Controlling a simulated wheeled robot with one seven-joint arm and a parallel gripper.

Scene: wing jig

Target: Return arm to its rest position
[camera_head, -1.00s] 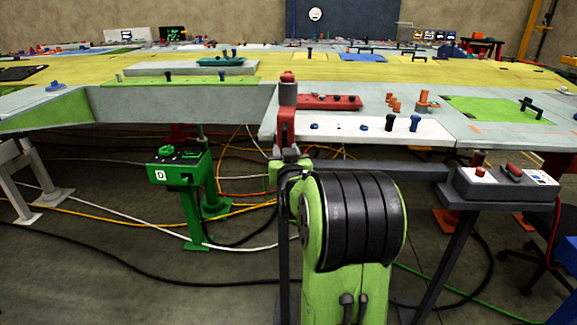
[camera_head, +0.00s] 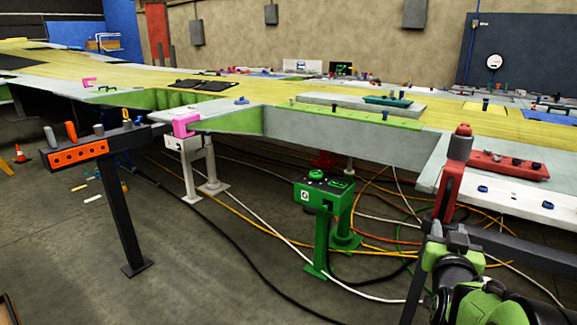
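My green and black arm (camera_head: 478,300) is at the bottom right of the head view. Grey and green parts near its far end (camera_head: 455,243) show just below a red upright piece (camera_head: 447,190) with a grey cylinder (camera_head: 459,145) and a red cap. I cannot tell whether the red piece touches my arm or stands behind it. My gripper's fingers cannot be made out, so whether they are open or shut, or hold anything, is unclear.
The long wing jig (camera_head: 330,135) spans the view. A green control box (camera_head: 323,195) on a stand is left of my arm. An orange rack (camera_head: 78,152) on a dark post stands at left. Cables cross the floor; open floor (camera_head: 60,260) lies at lower left.

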